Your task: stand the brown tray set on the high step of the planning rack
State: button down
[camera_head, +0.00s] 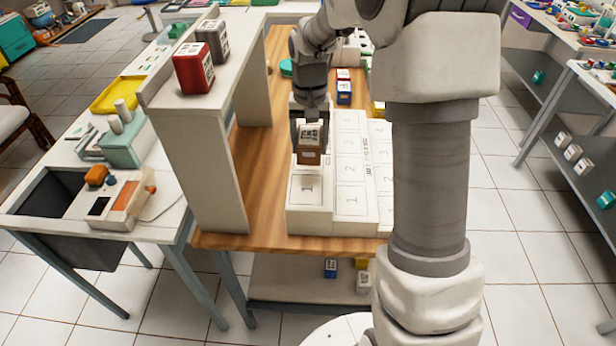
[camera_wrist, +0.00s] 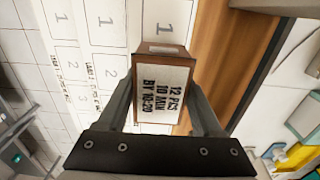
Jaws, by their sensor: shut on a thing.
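My gripper (camera_head: 310,118) is shut on the brown tray set (camera_head: 308,155), a small brown box with a white printed label. The planning rack (camera_head: 350,203) is white and stepped, with numbered cells. The tray set is over the rack's left column, which looks the highest step (camera_head: 307,190), just behind the front cell marked 1. I cannot tell whether its base touches the step. The rack also shows in the wrist view (camera_wrist: 98,28).
A white raised shelf (camera_head: 205,160) stands left of the rack, with a red box (camera_head: 193,68) and a grey box (camera_head: 212,42) on top. Red and blue boxes (camera_head: 344,92) stand behind the rack. Bare wooden tabletop (camera_head: 262,185) lies between shelf and rack.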

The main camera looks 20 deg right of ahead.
send_over(308, 190)
notch_tip(308, 190, down, 3)
jog(key=shift+w+r, duration=0.1)
jog(key=shift+f+b, duration=0.35)
jog(key=shift+f, duration=1.6)
jog(key=shift+f, duration=0.25)
jog(key=shift+c, duration=0.2)
grip_release()
jog(key=shift+r, duration=0.1)
jog(key=shift+r, duration=0.15)
